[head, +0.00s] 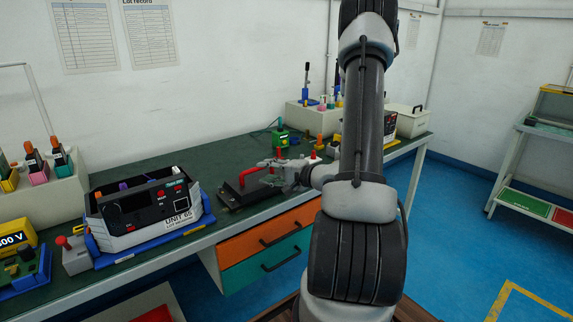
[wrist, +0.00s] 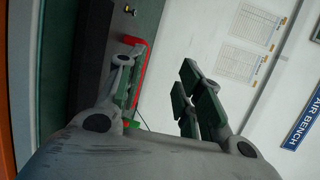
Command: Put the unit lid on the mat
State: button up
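My gripper (head: 272,172) is just right of the handle, low over the bench. In the wrist view my gripper (wrist: 160,88) has its fingers wide apart with nothing held. The red handle (wrist: 142,72) shows beside the left finger, partly hidden by it; contact cannot be told. I cannot make out a mat separate from the dark slab.
The unit sits in a blue cradle (head: 150,246), with a small red-knobbed box (head: 76,254) on its left. A green device (head: 281,137) and orange and red knobbed parts stand behind my gripper. Orange and teal drawers (head: 265,235) are under the bench.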

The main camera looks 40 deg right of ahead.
jog(key=s+a+r+n+g+y, duration=0.3)
jog(key=s+a+r+n+g, duration=0.15)
jog(key=s+a, duration=0.35)
jog(key=s+a+r+n+g+y, duration=0.2)
jog(key=s+a+r+n+g, duration=0.3)
jog(key=a, duration=0.4)
jog(key=s+d+r+n+g+h, duration=0.2)
jog(key=s+n+g+h, duration=0.25)
jog(key=s, duration=0.65)
jog(key=s+d+r+t+h, duration=0.1)
jog(key=d+r+t+h, duration=0.2)
jog(key=d+r+h, duration=0.3)
jog(key=shift+s+d+n+t, duration=0.3)
jog(key=shift+d, duration=0.6)
jog(key=shift+r, duration=0.1)
